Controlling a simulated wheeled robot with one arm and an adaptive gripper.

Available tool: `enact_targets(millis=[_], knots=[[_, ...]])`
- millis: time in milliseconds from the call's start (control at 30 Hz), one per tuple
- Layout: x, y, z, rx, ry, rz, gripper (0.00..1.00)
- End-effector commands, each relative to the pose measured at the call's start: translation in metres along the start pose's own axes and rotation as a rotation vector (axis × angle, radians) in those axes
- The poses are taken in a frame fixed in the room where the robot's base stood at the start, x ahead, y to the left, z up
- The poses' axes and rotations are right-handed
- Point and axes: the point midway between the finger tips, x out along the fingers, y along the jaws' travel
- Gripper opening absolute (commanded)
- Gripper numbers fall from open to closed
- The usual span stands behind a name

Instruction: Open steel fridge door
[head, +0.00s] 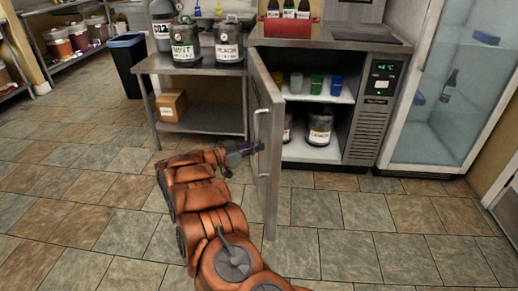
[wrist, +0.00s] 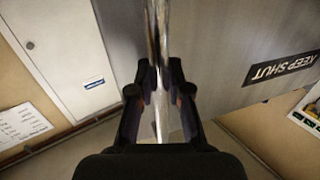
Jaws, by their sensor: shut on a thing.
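The steel fridge (head: 373,115) stands under a counter, and its door (head: 269,150) is swung wide open toward me, seen nearly edge-on in the head view. My gripper (head: 250,150) is at the outer side of the door, shut on the door handle (head: 257,128). In the wrist view the handle (wrist: 158,40) is a shiny bar running between the fingers of my gripper (wrist: 158,95). The door face (wrist: 225,50) fills the right side there, with an upside-down KEEP SHUT label. Inside the fridge are coloured cups (head: 315,84) and labelled buckets (head: 320,126).
A glass-door cabinet (head: 440,100) stands at right. The tiled floor in front is clear.

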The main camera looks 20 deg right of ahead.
Motion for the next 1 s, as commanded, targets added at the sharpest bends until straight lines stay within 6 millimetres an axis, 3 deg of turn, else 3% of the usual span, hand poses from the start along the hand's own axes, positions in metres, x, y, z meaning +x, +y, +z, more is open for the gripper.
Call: enact_targets(millis=[667,700,900,1000], knots=[[-0.0020,-0.0067,-0.0030,0.003,0.003,0.009,0.00],[-0.0021,-0.0067,-0.0030,0.003,0.003,0.009,0.20],[-0.0026,-0.0060,-0.0019,0.002,0.001,0.010,0.41],[-0.0028,-0.0057,-0.0014,0.001,0.001,0.011,0.43]])
